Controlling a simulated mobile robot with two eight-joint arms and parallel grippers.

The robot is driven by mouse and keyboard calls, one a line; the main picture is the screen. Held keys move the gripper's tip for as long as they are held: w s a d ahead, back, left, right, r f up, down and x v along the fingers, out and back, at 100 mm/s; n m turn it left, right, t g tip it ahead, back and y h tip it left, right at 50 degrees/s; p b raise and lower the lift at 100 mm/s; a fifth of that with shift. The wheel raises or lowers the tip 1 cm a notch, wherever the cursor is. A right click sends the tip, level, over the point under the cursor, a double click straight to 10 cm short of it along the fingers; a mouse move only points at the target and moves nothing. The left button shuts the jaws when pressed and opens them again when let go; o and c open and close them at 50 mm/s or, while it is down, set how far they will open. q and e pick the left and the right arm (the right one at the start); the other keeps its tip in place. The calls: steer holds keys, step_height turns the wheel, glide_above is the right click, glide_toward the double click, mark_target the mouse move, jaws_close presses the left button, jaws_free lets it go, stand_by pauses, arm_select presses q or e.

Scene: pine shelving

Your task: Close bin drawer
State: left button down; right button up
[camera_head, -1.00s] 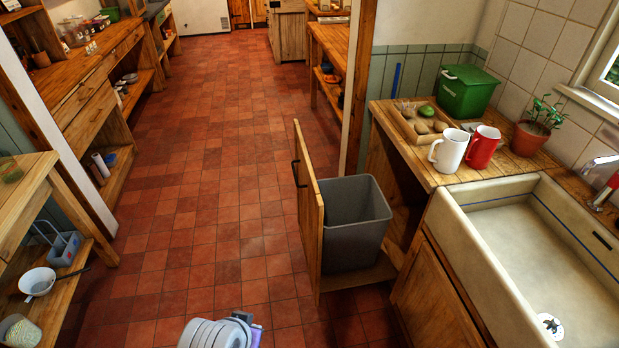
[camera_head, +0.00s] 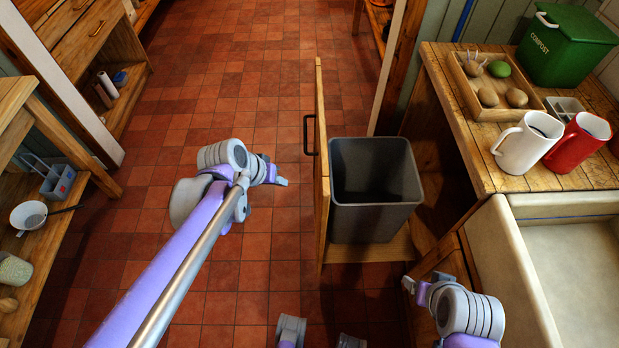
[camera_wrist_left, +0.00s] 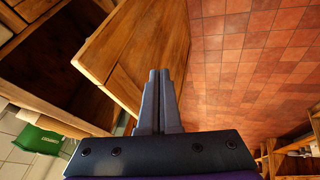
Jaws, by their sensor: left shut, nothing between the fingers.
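The bin drawer (camera_head: 321,190) is pulled out from under the counter, its wooden front standing upright with a dark handle (camera_head: 308,135) on its left face. The grey bin (camera_head: 375,222) sits in it and looks empty. My left gripper (camera_head: 283,182) is shut and empty, left of the drawer front, with a small gap seen from above. In the left wrist view the shut fingers (camera_wrist_left: 159,74) point toward the wooden drawer front (camera_wrist_left: 140,45), and contact cannot be told. My right gripper (camera_head: 408,284) is low by the cabinet at the drawer's right; its jaws are unclear.
A sink (camera_head: 575,270) is at the right. Shelving (camera_head: 50,230) stands left; tiled floor between is clear.

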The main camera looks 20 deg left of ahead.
arm_select(q)
steer(key=w+a+f+h+b, duration=0.1)
steer(key=w+a+f+b, duration=0.2)
steer(key=w+f, duration=0.5)
steer(key=w+d+f+b, duration=0.2)
steer(key=w+d+f, duration=0.4)
steer(key=d, duration=0.1)
steer(key=shift+w+n+t, duration=0.15)
steer(key=shift+n+t, duration=0.25)
arm_select(e)
step_height(320, 180, down, 6)
steer(key=shift+s+f, duration=0.15)
steer(key=shift+f, duration=0.1)
arm_select(q)
steer(key=shift+d+f, duration=0.1)
steer(key=w+d, duration=0.3)
steer(key=d, duration=0.9)
steer(key=w+d, duration=0.4)
steer(key=d, duration=0.8)
steer(key=w+d, duration=0.3)
steer(key=d, duration=1)
steer(key=shift+w+p, duration=0.3)
steer(key=shift+p, duration=0.05)
arm_select(e)
steer(key=shift+s+a+r, duration=0.1)
steer(key=shift+a+r, duration=0.05)
steer(key=shift+r, duration=0.3)
arm_select(q)
steer(key=shift+h, duration=0.3)
